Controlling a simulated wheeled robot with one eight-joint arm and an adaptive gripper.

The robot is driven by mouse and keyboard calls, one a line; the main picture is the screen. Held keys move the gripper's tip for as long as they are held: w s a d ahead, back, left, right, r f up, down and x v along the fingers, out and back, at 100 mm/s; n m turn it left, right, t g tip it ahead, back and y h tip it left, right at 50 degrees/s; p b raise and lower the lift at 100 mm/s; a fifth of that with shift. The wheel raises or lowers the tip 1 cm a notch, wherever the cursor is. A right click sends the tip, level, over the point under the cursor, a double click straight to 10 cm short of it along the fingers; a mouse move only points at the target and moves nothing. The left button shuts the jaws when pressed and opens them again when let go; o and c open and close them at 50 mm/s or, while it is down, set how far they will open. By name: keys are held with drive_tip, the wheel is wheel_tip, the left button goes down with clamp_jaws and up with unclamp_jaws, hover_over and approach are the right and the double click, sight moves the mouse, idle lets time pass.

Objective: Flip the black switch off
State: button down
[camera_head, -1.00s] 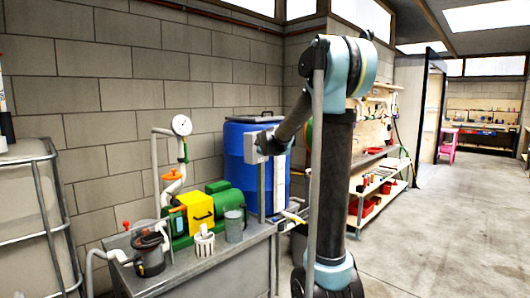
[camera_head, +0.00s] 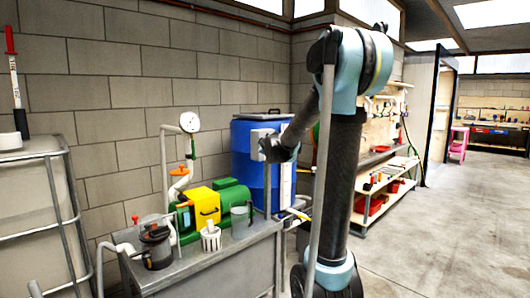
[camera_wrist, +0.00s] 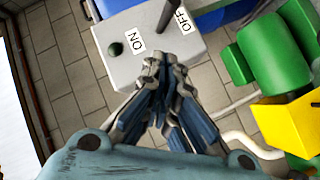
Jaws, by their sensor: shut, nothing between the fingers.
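A grey switch box (camera_wrist: 130,62) fills the top middle of the wrist view. It bears ON and OFF labels and a small dark green round button (camera_wrist: 115,49). A black switch lever (camera_wrist: 166,14) sticks out near the OFF label, its end cut off by the frame edge. My gripper (camera_wrist: 160,58) is shut and empty, its tips overlapping the box's lower edge, apart from the lever in this picture. Whether the tips touch the box is unclear. In the head view the box (camera_head: 259,142) is on a post before a blue barrel, with my gripper (camera_head: 275,150) beside it.
The blue barrel (camera_head: 243,164) stands behind the box. A green and yellow pump (camera_head: 207,207) and small containers (camera_head: 157,250) sit on a metal bench (camera_head: 215,262) at left. A tank in a metal frame (camera_head: 30,200) is at far left. Open floor (camera_head: 440,235) lies at right.

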drive_tip(key=f+v, duration=0.1)
drive_tip(key=v, duration=0.6)
drive_tip(key=shift+s+d+r, duration=0.15)
drive_tip(key=shift+s+d, duration=0.2)
drive_tip(key=shift+s, duration=0.15)
